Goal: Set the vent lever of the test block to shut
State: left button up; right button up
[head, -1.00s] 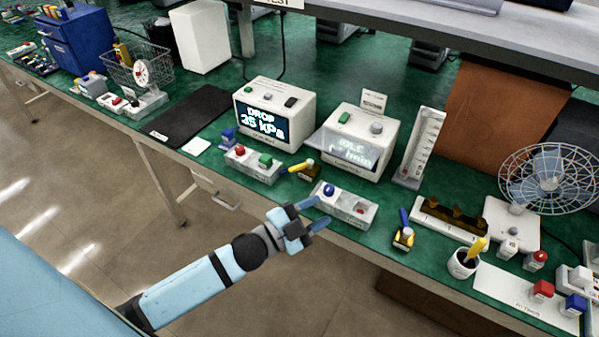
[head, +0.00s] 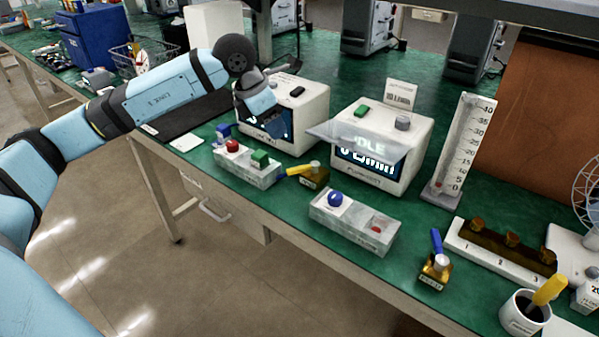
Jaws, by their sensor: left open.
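My left gripper (head: 270,118) is raised in front of the left display box (head: 308,113), partly covering its screen; it is open and nothing shows in it. A grey block (head: 355,222) with a blue knob (head: 335,199) and a small red part stands near the bench's front edge. Left of it is a block (head: 247,166) with a red knob and a green one. A brass fitting with a yellow lever (head: 299,171) sits between them, the lever pointing left. Another brass fitting has a blue lever (head: 436,241) pointing away from the front edge. I cannot tell which is the vent lever.
A second display box (head: 385,140) reads IDLE behind a tilted clear cover. A white scale stand (head: 462,150) is right of it. A rack (head: 500,251) of brass pieces and a cup (head: 524,314) with a yellow-handled thing stand at right. Green bench top is clear between them.

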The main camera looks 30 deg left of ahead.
aim_at(298, 168)
pick_arm(q)
jog(key=b+x, duration=0.2)
jog(key=x, duration=1.1)
jog(key=shift+f, duration=0.25)
pick_arm(e)
jog(key=r, duration=0.1)
jog(key=w+a+r+t, duration=0.1)
jog(key=r+t+y, duration=0.1)
jog(key=shift+w+a+r, duration=0.2)
jog(key=shift+w+a, duration=0.05)
jog(key=shift+a, duration=0.15)
pick_arm(q)
grip_shut()
pick_arm(e)
jog(key=shift+w, duration=0.1)
